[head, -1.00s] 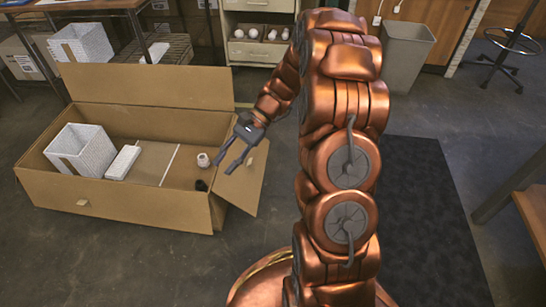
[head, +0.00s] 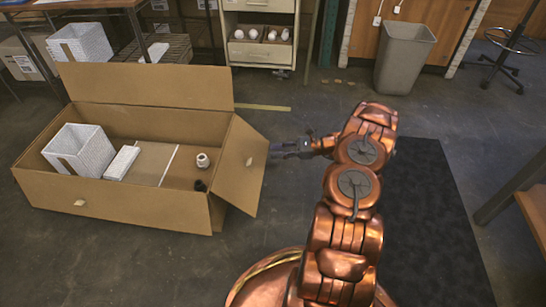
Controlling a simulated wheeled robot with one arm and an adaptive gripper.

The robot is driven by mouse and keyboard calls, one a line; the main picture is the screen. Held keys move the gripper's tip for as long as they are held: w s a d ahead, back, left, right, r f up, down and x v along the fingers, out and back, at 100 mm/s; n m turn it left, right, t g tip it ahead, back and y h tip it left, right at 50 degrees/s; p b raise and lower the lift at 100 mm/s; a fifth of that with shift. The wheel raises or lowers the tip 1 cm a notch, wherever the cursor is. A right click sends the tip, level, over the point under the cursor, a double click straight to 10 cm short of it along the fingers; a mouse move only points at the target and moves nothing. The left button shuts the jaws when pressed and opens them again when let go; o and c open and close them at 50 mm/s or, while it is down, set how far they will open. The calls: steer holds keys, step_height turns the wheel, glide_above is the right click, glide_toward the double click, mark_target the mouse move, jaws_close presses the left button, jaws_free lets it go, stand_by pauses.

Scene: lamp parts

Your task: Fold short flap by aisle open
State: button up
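The cardboard box (head: 140,207) stands open on the floor at the left. Its short flap (head: 238,180) on the right end leans outward from the box wall, with a small pale tab on its face. My gripper (head: 274,148) is just right of this flap, outside the box, with its fingers pointing left at the flap's outer edge. I cannot tell whether it touches the flap, or how far the fingers are apart. The long back flap (head: 145,85) stands up.
Inside the box are a white woven shade (head: 80,150), a white block (head: 122,162), a white bulb-like part (head: 202,161) and a small black part (head: 200,186). A grey bin (head: 403,60) and shelf unit (head: 262,45) stand behind. Floor in front of the box is clear.

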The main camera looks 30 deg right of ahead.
steer(key=s+d+f+m+t+h, duration=0.1)
steer(key=s+d+f+m+t, duration=0.15)
steer(key=d+f, duration=0.35)
steer(key=b+x, duration=0.3)
steer(key=x, duration=0.5)
steer(key=shift+w+r+t, duration=0.15)
steer(key=shift+w+t, duration=0.2)
steer(key=shift+d+m, duration=0.1)
steer(key=shift+m, duration=0.15)
steer(key=shift+c, duration=0.4)
jaws_close()
steer(key=shift+c, duration=2.4)
jaws_free()
steer(key=o, duration=0.6)
steer(key=shift+c, duration=0.2)
